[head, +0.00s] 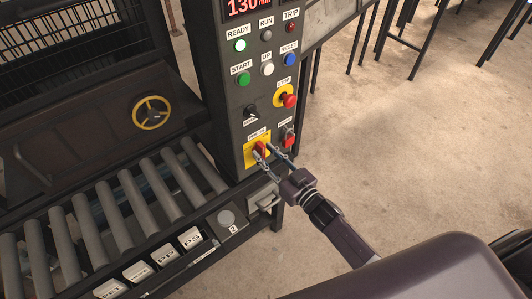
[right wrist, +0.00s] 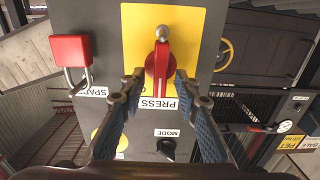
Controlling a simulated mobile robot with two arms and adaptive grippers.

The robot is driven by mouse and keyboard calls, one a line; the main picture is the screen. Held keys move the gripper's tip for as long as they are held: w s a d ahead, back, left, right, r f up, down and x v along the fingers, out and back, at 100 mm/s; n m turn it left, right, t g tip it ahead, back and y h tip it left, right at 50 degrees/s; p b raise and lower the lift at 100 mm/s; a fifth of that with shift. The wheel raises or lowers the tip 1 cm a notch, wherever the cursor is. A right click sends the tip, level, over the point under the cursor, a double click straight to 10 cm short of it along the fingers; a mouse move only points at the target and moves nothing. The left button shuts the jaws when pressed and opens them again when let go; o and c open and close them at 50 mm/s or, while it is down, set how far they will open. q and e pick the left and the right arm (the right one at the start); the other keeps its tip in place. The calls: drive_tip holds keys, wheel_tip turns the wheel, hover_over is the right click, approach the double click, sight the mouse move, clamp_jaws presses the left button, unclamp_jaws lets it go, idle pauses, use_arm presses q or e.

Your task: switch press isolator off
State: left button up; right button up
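The press isolator is a red rotary handle (head: 260,148) on a yellow plate (head: 250,158), low on the dark control column. In the right wrist view the red handle (right wrist: 162,62) stands in line with the picture's vertical, and a PRESS label (right wrist: 159,104) shows upside down. My right gripper (head: 271,157) is at the plate with its fingers spread. In the right wrist view, my right gripper (right wrist: 157,84) has one finger on each side of the handle, with gaps visible. Whether the fingertips reach its depth is unclear. My left gripper is not in view.
A MODE knob (head: 251,112) and a red stop button (head: 289,100) sit above the isolator. A roller conveyor (head: 120,215) lies left. Open floor (head: 400,150) is right.

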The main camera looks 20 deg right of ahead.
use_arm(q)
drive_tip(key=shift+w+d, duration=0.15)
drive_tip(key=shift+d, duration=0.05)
use_arm(e)
clamp_jaws()
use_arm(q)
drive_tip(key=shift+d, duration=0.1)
use_arm(e)
drive_tip(key=n, duration=0.3)
drive_tip(key=n+b, duration=0.1)
drive_tip(key=shift+a+f+n, duration=0.15)
drive_tip(key=shift+a+n, duration=0.1)
drive_tip(key=shift+n, duration=0.05)
drive_tip(key=n+b, duration=0.1)
drive_tip(key=n, duration=0.3)
drive_tip(key=shift+s+a+f+n+b, duration=0.1)
drive_tip(key=shift+a+f+n+b, duration=0.05)
drive_tip(key=shift+n+b, duration=0.2)
use_arm(q)
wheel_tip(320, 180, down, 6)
drive_tip(key=b, duration=0.3)
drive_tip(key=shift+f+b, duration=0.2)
drive_tip(key=shift+b, duration=0.15)
use_arm(e)
drive_tip(key=shift+s+a+f+n, duration=0.1)
drive_tip(key=shift+f+n, duration=0.1)
drive_tip(key=shift+n, duration=2)
drive_tip(key=shift+a+f+n, duration=0.1)
drive_tip(key=shift+f+n, duration=0.05)
drive_tip(key=shift+n, duration=2)
